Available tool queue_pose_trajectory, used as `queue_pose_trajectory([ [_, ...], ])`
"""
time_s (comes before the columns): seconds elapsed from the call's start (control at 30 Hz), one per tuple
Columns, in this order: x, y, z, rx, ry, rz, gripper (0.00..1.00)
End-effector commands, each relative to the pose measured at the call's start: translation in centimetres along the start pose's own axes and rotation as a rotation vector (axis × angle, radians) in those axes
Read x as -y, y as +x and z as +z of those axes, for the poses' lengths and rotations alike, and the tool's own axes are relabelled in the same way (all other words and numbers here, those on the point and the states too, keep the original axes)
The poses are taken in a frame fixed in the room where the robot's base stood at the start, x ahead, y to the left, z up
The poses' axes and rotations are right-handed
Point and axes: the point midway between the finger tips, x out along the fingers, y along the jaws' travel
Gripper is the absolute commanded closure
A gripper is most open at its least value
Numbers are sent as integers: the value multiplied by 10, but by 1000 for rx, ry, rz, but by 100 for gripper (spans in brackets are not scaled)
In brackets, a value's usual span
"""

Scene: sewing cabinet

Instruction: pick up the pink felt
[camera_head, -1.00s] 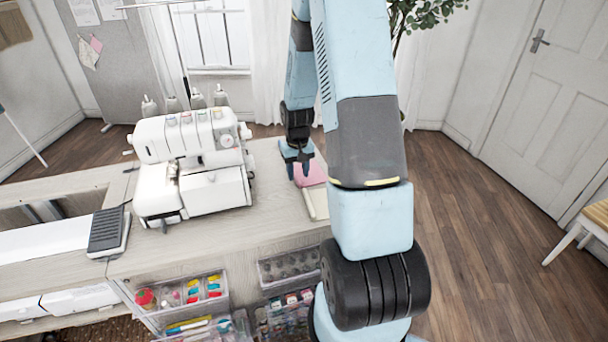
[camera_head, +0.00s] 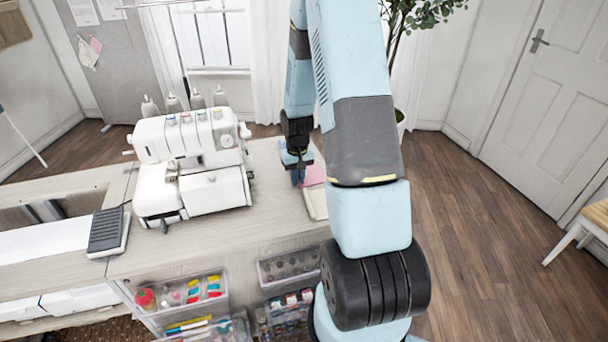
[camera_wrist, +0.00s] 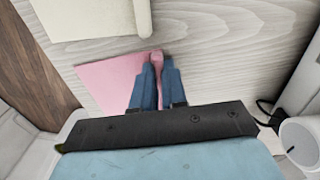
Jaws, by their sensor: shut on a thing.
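The pink felt (camera_head: 314,174) lies flat on the table top, to the right of my gripper (camera_head: 298,181) in the head view. In the wrist view the pink felt (camera_wrist: 108,80) spreads out to the left of my fingers. My gripper (camera_wrist: 156,66) is shut on an edge of the felt, with a raised fold of pink between the two blue fingertips. The rest of the felt still appears to rest on the wood. Part of it is hidden behind my fingers and the wrist.
A cream folded cloth or pad (camera_head: 315,204) lies just in front of the felt. A white overlock machine (camera_head: 196,165) stands to the left on the table (camera_head: 250,225). A black foot pedal (camera_head: 108,231) lies further left. Clear drawers (camera_head: 190,292) stick out below the front edge.

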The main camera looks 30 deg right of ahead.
Motion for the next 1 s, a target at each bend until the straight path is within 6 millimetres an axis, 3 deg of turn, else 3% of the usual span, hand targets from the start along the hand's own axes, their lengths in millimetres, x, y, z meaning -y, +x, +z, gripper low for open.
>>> queue_pose_trajectory([
  [0.47, -1, -3, 0, 0, 2, 1, 100],
  [0.7, -1, -32, 0, -4, 3, 1, 100],
  [1.0, 14, -78, 35, -4, 0, 1, 100],
])
